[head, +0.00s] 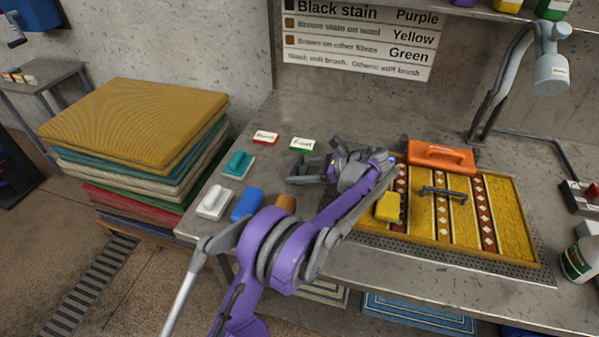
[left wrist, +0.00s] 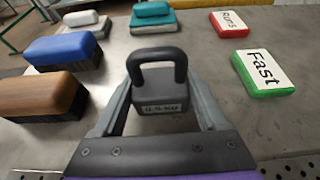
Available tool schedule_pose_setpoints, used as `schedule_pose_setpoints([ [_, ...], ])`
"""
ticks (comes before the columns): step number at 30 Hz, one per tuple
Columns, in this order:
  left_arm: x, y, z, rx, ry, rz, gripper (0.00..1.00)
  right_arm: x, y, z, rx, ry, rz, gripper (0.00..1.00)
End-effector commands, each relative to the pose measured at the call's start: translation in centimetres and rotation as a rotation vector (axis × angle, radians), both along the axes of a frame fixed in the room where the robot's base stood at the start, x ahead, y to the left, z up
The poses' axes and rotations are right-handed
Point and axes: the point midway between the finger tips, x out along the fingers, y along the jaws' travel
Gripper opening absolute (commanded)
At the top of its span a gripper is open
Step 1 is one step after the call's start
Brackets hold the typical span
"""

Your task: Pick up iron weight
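The iron weight (left wrist: 160,92) is a dark grey block with a thick loop handle and a "0.5 KG" label. It stands upright on the grey metal table. My left gripper (left wrist: 158,88) is open, with one finger on each side of the weight. Whether the fingers touch its sides I cannot tell. In the head view my purple left arm reaches over the table and its gripper (head: 308,169) is low near the table's left part. The weight is hard to separate from the dark fingers there. My right gripper is not in view.
Brushes in brown (left wrist: 42,95), blue (left wrist: 65,50), white (left wrist: 85,22) and teal (left wrist: 152,17) stand left of and beyond the weight. Green "Fast" (left wrist: 263,72) and red "Runs" (left wrist: 229,23) tags lie right.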

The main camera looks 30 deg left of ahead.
Motion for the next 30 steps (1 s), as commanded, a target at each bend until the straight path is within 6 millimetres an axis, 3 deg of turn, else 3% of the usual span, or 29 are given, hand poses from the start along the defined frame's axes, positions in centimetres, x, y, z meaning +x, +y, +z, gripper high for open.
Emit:
schedule_pose_setpoints([
  [1,0.0,0.0,0.0,0.0,0.0,0.0,0.42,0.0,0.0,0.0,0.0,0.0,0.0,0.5],
  [8,0.0,0.0,0.0,0.0,0.0,0.0,0.01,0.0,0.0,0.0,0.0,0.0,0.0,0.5],
  [21,0.0,0.0,0.5,0.002,0.0,0.0,0.0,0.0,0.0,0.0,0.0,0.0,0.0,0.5],
  [30,0.0,0.0,5.3,0.003,0.0,0.0,0.0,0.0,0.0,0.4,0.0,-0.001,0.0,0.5],
])
